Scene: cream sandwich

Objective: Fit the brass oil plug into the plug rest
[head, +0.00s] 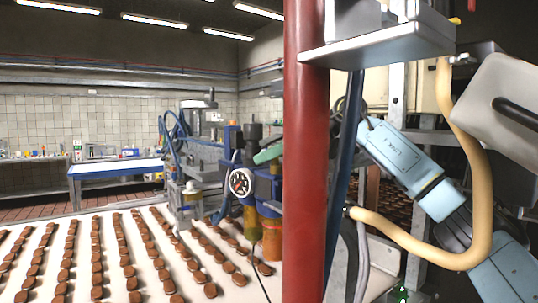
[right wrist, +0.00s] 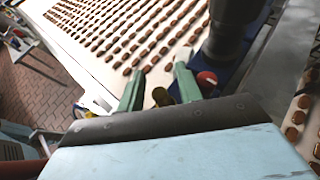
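My right gripper (right wrist: 157,82) shows two green fingers set apart in the right wrist view, with nothing clearly clamped between their tips. A small brass-coloured round piece (right wrist: 162,97) shows between the fingers, close to the gripper body. I cannot tell whether it is the oil plug or part of the machine. In the head view a green finger of my right gripper (head: 267,154) shows left of the red post, beside the machine; the rest is hidden. I cannot make out the plug rest. My left gripper is not in view.
A machine with a round gauge (head: 240,182) and an amber cylinder (head: 272,241) stands at the white conveyor (head: 145,240), which carries rows of brown biscuits. A red post (head: 304,150) blocks the middle of the head view. A red round cap (right wrist: 207,79) sits right of the fingers.

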